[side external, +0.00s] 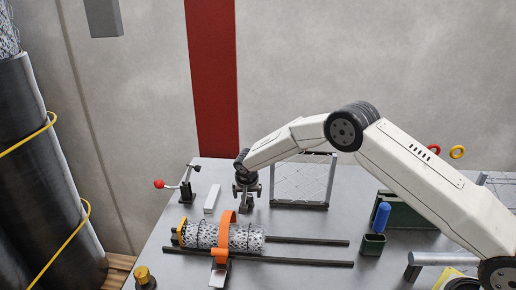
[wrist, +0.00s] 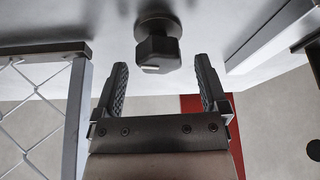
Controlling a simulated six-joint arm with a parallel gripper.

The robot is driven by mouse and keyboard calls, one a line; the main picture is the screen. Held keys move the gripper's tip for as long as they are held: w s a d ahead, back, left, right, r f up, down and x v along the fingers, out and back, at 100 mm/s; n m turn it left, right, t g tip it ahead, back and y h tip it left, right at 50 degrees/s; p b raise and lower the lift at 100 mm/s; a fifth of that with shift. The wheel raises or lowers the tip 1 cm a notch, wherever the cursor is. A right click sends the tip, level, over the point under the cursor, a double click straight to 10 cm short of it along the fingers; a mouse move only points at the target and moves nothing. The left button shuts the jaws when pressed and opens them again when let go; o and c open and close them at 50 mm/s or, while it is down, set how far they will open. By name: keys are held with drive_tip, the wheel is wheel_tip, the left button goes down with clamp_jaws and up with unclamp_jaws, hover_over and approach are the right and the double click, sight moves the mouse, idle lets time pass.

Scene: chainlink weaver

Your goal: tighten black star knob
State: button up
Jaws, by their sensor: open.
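A black knob (wrist: 158,52) with a faceted head on a round base stands on the grey table. It shows just beyond and between my fingertips in the wrist view, apart from both fingers. My gripper (wrist: 161,64) is open with nothing held, and its two ridged black fingers are spread to either side of the knob. In the side external view my gripper (side external: 247,188) points down over a small dark fitting (side external: 247,206), which seems to be the knob. The gripper partly hides it there, and its star shape cannot be made out.
A framed chain-link panel (side external: 300,183) stands close right of my gripper. A white block (side external: 212,198) and red-handled clamp (side external: 187,183) lie left. A mesh roll (side external: 246,238) with an orange strap (side external: 227,230) lies in front.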

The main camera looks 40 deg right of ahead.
drive_tip(key=shift+r, duration=0.1)
drive_tip(key=v, duration=0.7)
drive_tip(key=shift+r, duration=0.3)
drive_tip(key=shift+s, duration=0.15)
idle(0.3)
wheel_tip(320, 180, up, 8)
drive_tip(key=d+n+y, duration=0.2)
drive_tip(key=n+y, duration=0.1)
drive_tip(key=n, duration=0.6)
drive_tip(key=shift+s+d+f+t, duration=0.2)
drive_tip(key=shift+s+f+t, duration=0.05)
drive_tip(key=shift+t, duration=0.15)
drive_tip(key=shift+f, duration=0.15)
